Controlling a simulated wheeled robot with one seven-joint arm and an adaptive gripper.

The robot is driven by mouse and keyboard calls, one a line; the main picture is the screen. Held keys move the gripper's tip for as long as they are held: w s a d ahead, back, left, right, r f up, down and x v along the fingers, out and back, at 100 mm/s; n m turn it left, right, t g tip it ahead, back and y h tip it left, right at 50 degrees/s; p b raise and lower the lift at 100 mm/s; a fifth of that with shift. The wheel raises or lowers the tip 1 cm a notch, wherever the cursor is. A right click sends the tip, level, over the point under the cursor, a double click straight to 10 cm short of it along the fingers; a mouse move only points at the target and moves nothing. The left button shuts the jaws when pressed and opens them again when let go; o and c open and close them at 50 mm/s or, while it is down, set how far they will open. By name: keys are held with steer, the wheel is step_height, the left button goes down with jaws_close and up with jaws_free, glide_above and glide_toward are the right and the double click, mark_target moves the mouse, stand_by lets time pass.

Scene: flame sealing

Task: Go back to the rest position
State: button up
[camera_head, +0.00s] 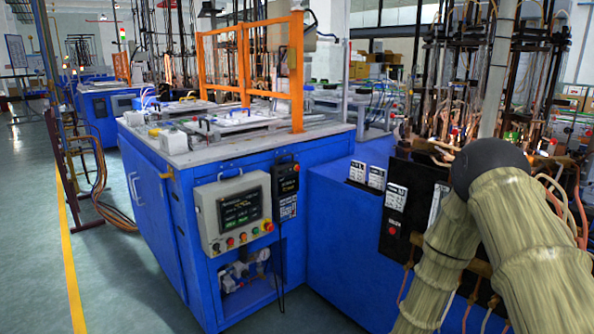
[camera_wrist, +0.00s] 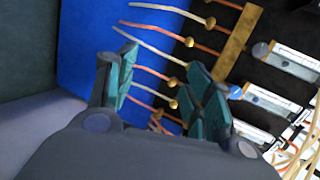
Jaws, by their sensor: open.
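My gripper (camera_wrist: 162,95) shows in the wrist view with its two teal-padded fingers spread apart. Nothing is held between them. Behind the fingers are orange and white hoses with brass fittings (camera_wrist: 190,42) on a dark panel, and a blue panel (camera_wrist: 95,45). In the head view my arm, in a pale wrinkled cover, fills the lower right in front of the machine. My gripper itself is not visible there.
A blue machine cabinet (camera_head: 150,215) with a control box (camera_head: 236,213) stands in the middle. An orange frame (camera_head: 297,75) rises from its top. Glass and metal rods (camera_head: 455,75) crowd the upper right. Flow meters (camera_wrist: 285,62) stand right of the fingers. The green floor (camera_head: 110,285) at left is clear.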

steer(key=s+a+f+n+g+y, duration=0.3)
steer(key=s+a+f+n+y, duration=0.15)
steer(key=s+f+n, duration=0.6)
steer(key=s+a+f+n+g+y, duration=0.3)
steer(key=s+a+f+n, duration=0.3)
steer(key=s, duration=0.7)
steer(key=s+a+f+n+g+y, duration=0.15)
steer(key=s+n+g, duration=0.55)
steer(key=s, duration=1)
step_height(320, 180, up, 14)
steer(key=n+t+p, duration=0.2)
steer(key=p, duration=1.2)
steer(key=shift+a+p, duration=0.15)
steer(key=shift+p, duration=0.15)
steer(key=shift+s+f, duration=0.1)
steer(key=shift+c, duration=0.3)
